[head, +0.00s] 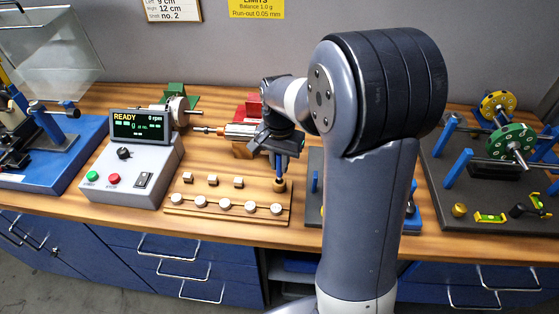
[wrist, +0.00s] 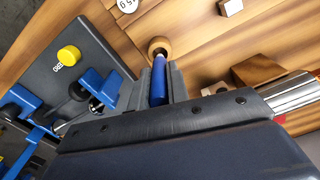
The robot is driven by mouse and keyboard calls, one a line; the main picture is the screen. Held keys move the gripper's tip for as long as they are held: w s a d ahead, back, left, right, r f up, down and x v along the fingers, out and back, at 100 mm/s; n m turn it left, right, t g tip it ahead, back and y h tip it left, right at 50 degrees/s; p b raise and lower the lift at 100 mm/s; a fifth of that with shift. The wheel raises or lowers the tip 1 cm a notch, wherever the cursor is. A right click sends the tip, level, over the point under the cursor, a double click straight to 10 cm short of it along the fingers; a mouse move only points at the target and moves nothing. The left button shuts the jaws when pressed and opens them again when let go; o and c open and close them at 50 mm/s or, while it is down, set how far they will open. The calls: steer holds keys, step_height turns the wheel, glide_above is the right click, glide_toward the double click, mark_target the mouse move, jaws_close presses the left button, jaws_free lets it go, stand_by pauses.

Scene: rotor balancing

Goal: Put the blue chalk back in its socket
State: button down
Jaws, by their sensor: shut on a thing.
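My gripper (head: 279,158) is shut on the blue chalk (head: 279,171) and points down at the bench. The chalk hangs upright below the jaws. The round wooden socket (head: 279,185) is right under its lower end. In the wrist view the blue chalk (wrist: 159,80) lies between the gripper's jaws (wrist: 158,88), and the wooden socket (wrist: 159,46) shows just past its tip. The tip meets or overlaps the socket in both views; I cannot tell whether it is inside.
A wooden weight rack (head: 190,209) with several round weights stands at the front, small blocks (head: 212,180) behind it. The READY control box (head: 125,165) is at left. A dark plate with blue stands (head: 314,170) is close right of the socket. A rotor stand (head: 462,205) is far right.

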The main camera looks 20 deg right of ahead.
mark_target(280, 171)
steer(key=shift+f+b, duration=1.25)
steer(key=shift+f, duration=0.65)
stand_by(0.4)
steer(key=c, duration=1.3)
jaws_free()
steer(key=shift+r, duration=0.1)
step_height(280, 171, up, 11)
steer(key=shift+f, duration=0.15)
steer(key=shift+f, duration=5.15)
